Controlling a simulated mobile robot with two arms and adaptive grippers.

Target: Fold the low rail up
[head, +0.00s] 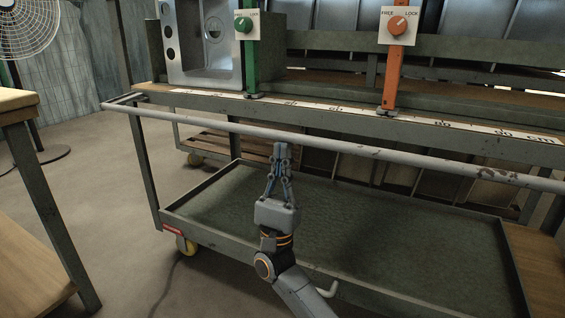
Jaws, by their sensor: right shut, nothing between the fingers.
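A long grey rail (345,148) runs across the front of the green metal cart, at about the height of its upper deck. I cannot tell from this view whether it is the low rail. My right gripper (281,149) is shut and empty, pointing away from me. Its fingertips overlap the rail's lower edge in the picture; I cannot tell whether they touch it. My left gripper is not in view.
The cart's lower tray (205,240) lies below the gripper and is empty. A wooden table (15,98) and fan (25,28) are at left.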

